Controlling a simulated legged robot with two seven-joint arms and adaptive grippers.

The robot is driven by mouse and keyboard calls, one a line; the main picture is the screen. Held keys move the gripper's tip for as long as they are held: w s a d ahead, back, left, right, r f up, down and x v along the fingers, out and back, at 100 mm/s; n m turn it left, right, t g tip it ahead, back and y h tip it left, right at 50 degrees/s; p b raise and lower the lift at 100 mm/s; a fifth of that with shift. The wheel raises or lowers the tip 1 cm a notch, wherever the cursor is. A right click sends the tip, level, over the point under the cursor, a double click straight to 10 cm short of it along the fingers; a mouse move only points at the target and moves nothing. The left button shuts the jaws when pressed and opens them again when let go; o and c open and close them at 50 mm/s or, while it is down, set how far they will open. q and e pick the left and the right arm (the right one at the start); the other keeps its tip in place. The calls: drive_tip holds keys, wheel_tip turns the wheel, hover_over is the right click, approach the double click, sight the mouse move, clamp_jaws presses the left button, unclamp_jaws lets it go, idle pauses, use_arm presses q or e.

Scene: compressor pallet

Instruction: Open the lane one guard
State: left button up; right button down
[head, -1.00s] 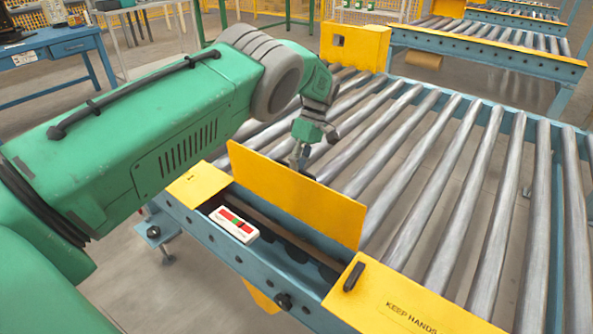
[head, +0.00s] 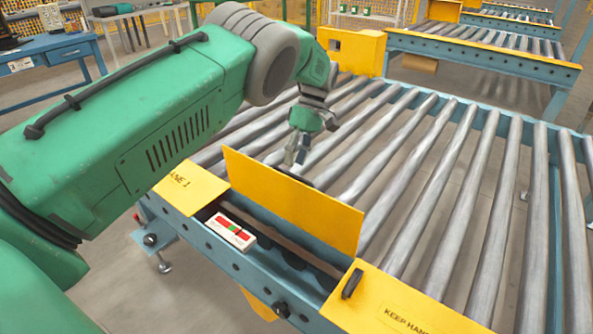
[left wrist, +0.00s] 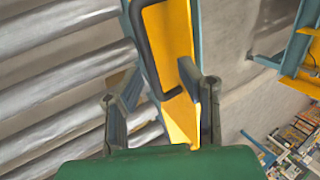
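The lane one guard (head: 290,200) is a yellow flap standing upright along the near edge of the roller conveyor. An open channel shows in front of it. In the left wrist view the guard (left wrist: 172,60) shows a black bar handle (left wrist: 146,50) on its face. My left gripper (head: 300,150) is behind the guard's left part, over the rollers. In the left wrist view my left gripper (left wrist: 160,95) has its fingers spread, with the guard's yellow edge showing between them and nothing held. Whether a finger touches the guard I cannot tell. My right gripper is not in view.
A white box with a red and green face (head: 232,232) sits in the channel. A yellow block (head: 352,48) stands at the far side. The rollers (head: 440,180) are bare.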

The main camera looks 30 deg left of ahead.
use_arm(q)
wheel_tip(320, 180, up, 5)
idle(0.5)
